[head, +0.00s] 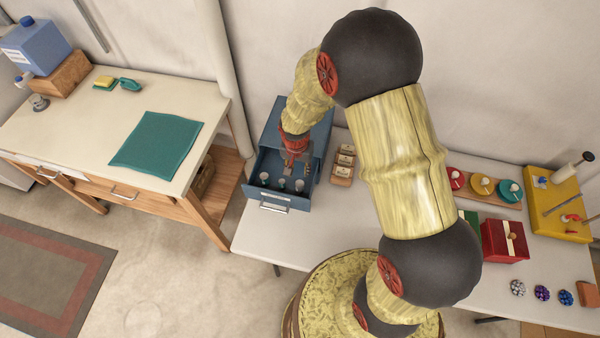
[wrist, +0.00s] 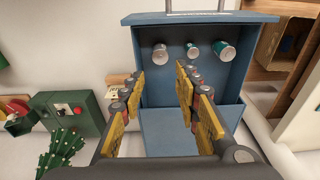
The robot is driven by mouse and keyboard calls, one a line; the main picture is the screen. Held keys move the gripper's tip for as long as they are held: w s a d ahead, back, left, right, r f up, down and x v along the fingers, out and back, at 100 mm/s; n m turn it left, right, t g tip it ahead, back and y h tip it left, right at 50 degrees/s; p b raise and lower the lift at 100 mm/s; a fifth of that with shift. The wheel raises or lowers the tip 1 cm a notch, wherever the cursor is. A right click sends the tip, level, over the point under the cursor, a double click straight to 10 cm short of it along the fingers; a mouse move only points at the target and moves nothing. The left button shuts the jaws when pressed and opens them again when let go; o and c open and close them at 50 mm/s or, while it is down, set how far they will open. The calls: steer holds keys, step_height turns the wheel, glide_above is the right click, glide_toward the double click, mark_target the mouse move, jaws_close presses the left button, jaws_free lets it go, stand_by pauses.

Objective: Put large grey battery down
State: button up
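The large grey battery (wrist: 160,54) stands in the open blue drawer (wrist: 148,85), at the left of a row of three batteries in the wrist view. Beside it are a smaller teal battery (wrist: 192,48) and a larger teal and silver one (wrist: 226,52). In the head view the drawer (head: 276,202) shows with batteries inside. My gripper (wrist: 160,82) is open, its yellow-padded fingers apart with nothing between them. It is above the drawer and apart from the grey battery. In the head view my gripper (head: 291,157) is small and partly hidden by my arm.
The drawer belongs to a blue cabinet (head: 314,130) on the white table (head: 300,238). Small labelled blocks (head: 344,165) stand right of it. A red box (head: 504,241) and yellow tray (head: 566,200) are farther right. A workbench (head: 60,125) with a green mat (head: 156,142) is left.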

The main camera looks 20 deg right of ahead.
step_height(320, 180, up, 14)
steer(key=n+t, duration=0.1)
steer(key=n, duration=0.1)
steer(key=s+r+n+t, duration=0.3)
steer(key=s+r+n, duration=0.1)
steer(key=s+r, duration=1.6)
steer(key=shift+s+d+r+n+y, duration=0.15)
steer(key=shift+d+r+n+y, duration=0.3)
steer(key=shift+r, duration=0.25)
